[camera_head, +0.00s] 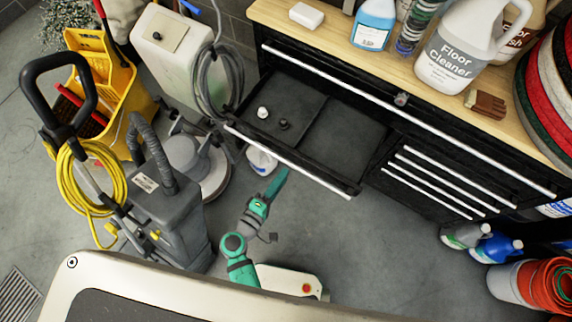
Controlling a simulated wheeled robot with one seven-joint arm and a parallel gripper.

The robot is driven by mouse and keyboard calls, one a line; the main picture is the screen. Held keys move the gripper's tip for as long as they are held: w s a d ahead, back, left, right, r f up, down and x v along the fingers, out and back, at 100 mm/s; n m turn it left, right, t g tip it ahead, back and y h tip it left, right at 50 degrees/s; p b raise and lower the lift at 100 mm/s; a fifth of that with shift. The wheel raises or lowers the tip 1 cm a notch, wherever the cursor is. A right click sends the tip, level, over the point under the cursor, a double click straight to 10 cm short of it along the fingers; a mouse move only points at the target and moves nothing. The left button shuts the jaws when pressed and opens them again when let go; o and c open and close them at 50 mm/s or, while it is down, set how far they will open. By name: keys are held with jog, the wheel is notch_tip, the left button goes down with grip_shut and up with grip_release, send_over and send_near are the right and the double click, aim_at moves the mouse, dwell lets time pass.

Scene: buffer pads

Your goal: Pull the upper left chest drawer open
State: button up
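The black chest (400,150) with a wooden top stands at the upper right. Its upper left drawer (338,140) is pulled well out, with its inside open to view. A long white handle bar (290,163) runs along that drawer's front edge. Two small items, one white (262,112) and one dark (283,124), lie in the drawer's left part. My teal arm reaches up from the bottom centre, and its far end meets the underside of the drawer front in this view. I cannot make out my gripper's fingers or whether they touch the handle.
A grey floor machine (165,205) with a yellow hose, a yellow mop bucket (105,85) and a pale tank machine (170,50) crowd the left. Bottles (490,245) and an orange-and-white bucket (530,285) stand at the lower right. The floor (385,255) below the chest is clear.

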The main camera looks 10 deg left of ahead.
jog(key=v, duration=0.6)
jog(key=shift+s, duration=0.1)
dwell(0.4)
jog(key=s+d+f+m+g+y, duration=0.3)
jog(key=s+f+m+g+y, duration=0.15)
jog(key=s, duration=0.35)
jog(key=s+d+r+m+t, duration=0.1)
jog(key=d+r+m+t, duration=0.1)
jog(key=r, duration=0.7)
jog(key=s+d+r+m+t, duration=0.2)
jog(key=d+r+m+t, duration=0.1)
jog(key=r+m, duration=0.4)
notch_tip(320, 180, up, 3)
jog(key=shift+d+r+y, duration=0.15)
jog(key=shift+d+y, duration=0.3)
jog(key=shift+d, duration=0.45)
